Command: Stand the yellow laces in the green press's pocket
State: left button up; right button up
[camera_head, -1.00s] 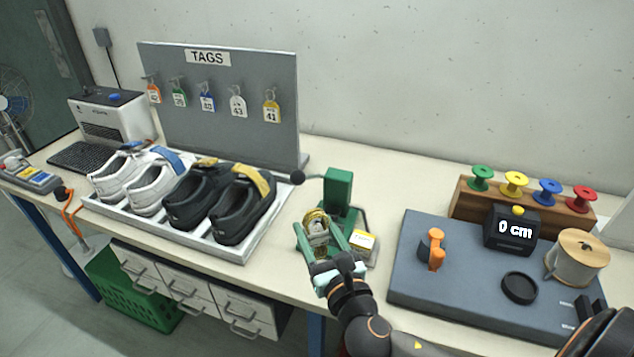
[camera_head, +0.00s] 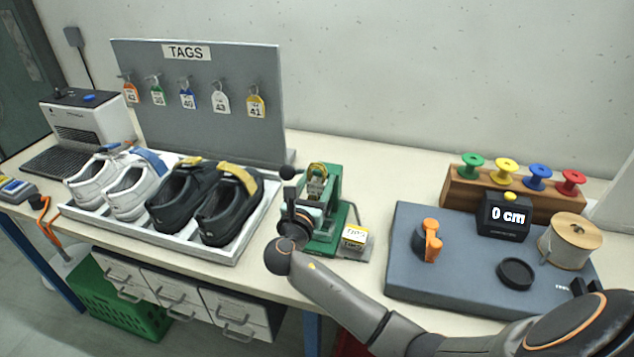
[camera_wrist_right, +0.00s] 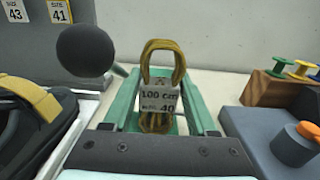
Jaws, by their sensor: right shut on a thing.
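The yellow laces (camera_head: 317,170) are a bundled loop with a white band. In the right wrist view the laces (camera_wrist_right: 162,48) stand upright between the fingers, and the band reads 100 cm and 40. My left gripper is not in view.
A tray (camera_head: 232,245) of white and black shoes lies close left of the press. The tag board (camera_head: 215,120) rises behind.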

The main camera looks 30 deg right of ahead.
aim_at(317, 198)
jog(key=shift+f+b, duration=2.4)
jog(key=shift+b, duration=0.15)
jog(key=shift+f+b, duration=0.65)
jog(key=shift+f, duration=1.05)
jog(key=o, duration=1.4)
jog(key=shift+a, duration=0.1)
jog(key=v, duration=1.2)
jog(key=shift+s+a, duration=0.1)
jog(key=shift+s, duration=0.1)
